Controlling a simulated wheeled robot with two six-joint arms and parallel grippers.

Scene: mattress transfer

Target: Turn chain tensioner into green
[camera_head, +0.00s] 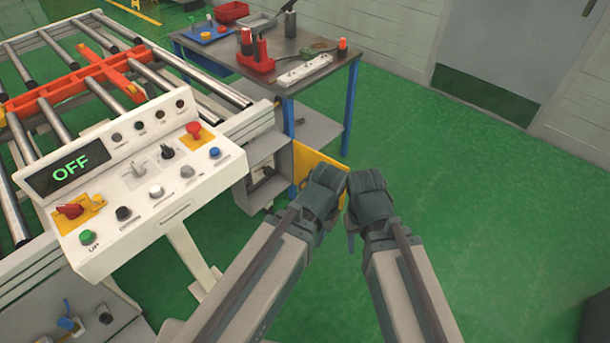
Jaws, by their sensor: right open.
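I cannot clearly make out a chain tensioner. An open compartment (256,183) with a small dark part (267,172) inside sits under the roller conveyor's near right corner. A yellow panel (300,162) stands beside it, partly covered by my left gripper. My right gripper (366,181) is open and empty, close to the right of the left one, over the green floor. No green marking shows on the small dark part.
A white control panel (150,210) with buttons, knobs and a display reading OFF stands at left. The roller conveyor (60,95) lies behind it. A workbench (335,68) with tools stands at the back. The green floor (470,200) at right is clear.

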